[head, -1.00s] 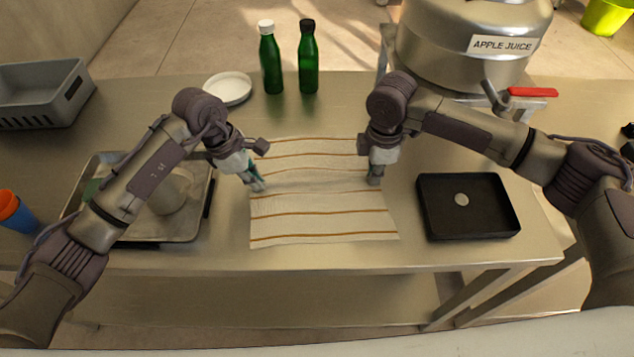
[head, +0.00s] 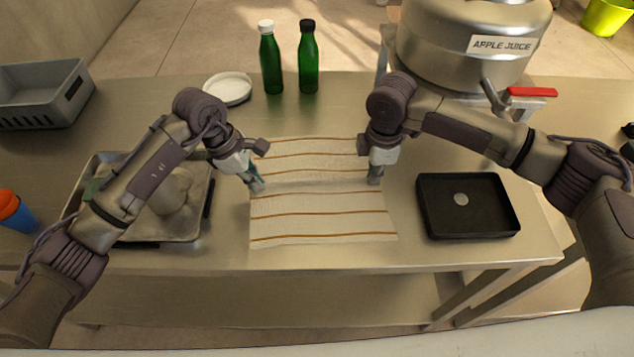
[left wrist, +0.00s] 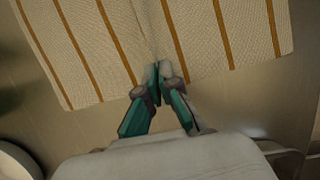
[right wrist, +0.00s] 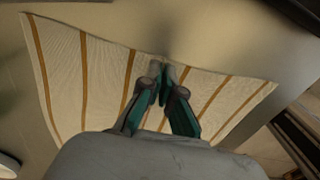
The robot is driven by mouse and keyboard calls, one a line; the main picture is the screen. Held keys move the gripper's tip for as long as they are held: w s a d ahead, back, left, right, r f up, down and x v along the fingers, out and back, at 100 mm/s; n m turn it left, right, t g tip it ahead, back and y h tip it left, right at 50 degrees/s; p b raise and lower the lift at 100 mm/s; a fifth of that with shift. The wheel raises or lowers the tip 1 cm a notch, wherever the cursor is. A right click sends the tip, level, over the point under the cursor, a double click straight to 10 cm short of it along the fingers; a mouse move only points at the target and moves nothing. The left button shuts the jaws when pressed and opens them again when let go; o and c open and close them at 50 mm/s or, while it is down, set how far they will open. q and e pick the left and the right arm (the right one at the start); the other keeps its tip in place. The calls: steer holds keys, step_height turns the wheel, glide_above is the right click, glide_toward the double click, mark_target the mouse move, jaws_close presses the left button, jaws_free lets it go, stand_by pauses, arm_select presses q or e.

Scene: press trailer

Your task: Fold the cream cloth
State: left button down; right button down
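The cream cloth (head: 320,212) with brown-orange stripes lies spread on the steel table, with a low crease across its middle between the grippers. My left gripper (head: 257,186) is at the cloth's left edge; in the left wrist view its fingertips (left wrist: 158,80) are closed together on the cloth's edge (left wrist: 100,45). My right gripper (head: 375,180) is at the right edge; in the right wrist view its fingertips (right wrist: 164,75) are closed together at the cloth's edge (right wrist: 85,80), where it looks pinched. Both grippers are low, near the table surface.
A metal tray (head: 205,215) with a pitcher stands left, partly behind my left arm. A black tray (head: 470,232) with a small round disc is right. Two green bottles (head: 271,62) and a white plate (head: 228,88) stand behind. A juice dispenser (head: 470,45) is at back right.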

arm_select(q)
steer(key=shift+s+f, duration=0.1)
stand_by(0.7)
